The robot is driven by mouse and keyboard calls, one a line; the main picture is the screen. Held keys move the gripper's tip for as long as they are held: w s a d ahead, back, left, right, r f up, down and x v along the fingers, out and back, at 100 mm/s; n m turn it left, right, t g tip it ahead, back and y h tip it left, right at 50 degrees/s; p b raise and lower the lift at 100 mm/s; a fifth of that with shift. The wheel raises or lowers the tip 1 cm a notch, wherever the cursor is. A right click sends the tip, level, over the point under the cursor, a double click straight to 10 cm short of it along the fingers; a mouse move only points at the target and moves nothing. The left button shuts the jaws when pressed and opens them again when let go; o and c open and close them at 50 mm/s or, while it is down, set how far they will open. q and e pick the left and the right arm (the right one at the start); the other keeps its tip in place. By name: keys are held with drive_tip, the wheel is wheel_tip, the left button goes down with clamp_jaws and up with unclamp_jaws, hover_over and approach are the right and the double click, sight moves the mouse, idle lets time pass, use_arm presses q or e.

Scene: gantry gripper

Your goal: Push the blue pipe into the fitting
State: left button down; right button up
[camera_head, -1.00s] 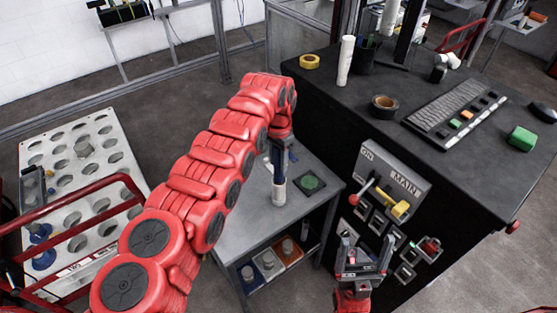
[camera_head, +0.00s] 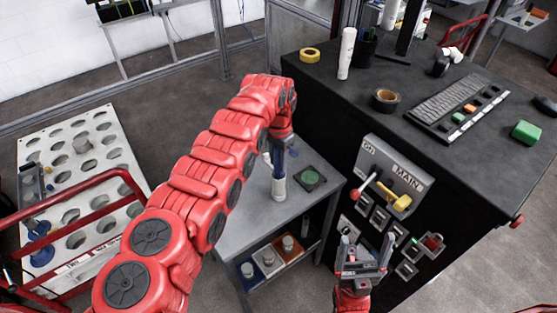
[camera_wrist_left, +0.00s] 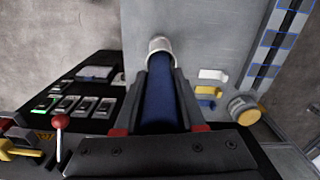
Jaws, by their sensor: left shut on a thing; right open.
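The blue pipe (camera_wrist_left: 160,95) is held between the fingers of my left gripper (camera_wrist_left: 160,105), which is shut on it. In the wrist view the pipe's far end meets the white fitting (camera_wrist_left: 160,44); how deep it sits inside cannot be told. In the head view the white fitting (camera_head: 279,189) stands upright on the grey table (camera_head: 240,215), right below my left gripper (camera_head: 279,160); my red arm hides most of the pipe there. My right gripper (camera_head: 365,254) is open and empty in front of the black cabinet, apart from the pipe and fitting.
A green-topped square piece (camera_head: 310,178) lies on the table near the fitting. The black cabinet (camera_head: 330,110) stands close on the right, with a MAIN switch panel (camera_head: 392,177) and a red-knobbed lever. A white rack with round holes (camera_head: 115,165) is at left.

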use_arm(q)
drive_tip(key=shift+f+b, duration=1.35)
drive_tip(key=shift+f, duration=0.5)
drive_tip(key=shift+c, duration=2.1)
unclamp_jaws()
drive_tip(key=shift+r, duration=0.15)
wheel_tip(320, 180, up, 12)
drive_tip(key=shift+s+d+f+b, duration=0.15)
drive_tip(key=shift+f+b, duration=0.1)
drive_tip(key=shift+b, duration=0.6)
wheel_tip(320, 180, up, 5)
drive_tip(key=p, duration=0.5)
hover_over(279, 169)
drive_tip(key=w, duration=0.1)
drive_tip(key=shift+w, duration=0.2)
drive_tip(key=shift+r, duration=0.45)
drive_tip(key=shift+f, duration=0.1)
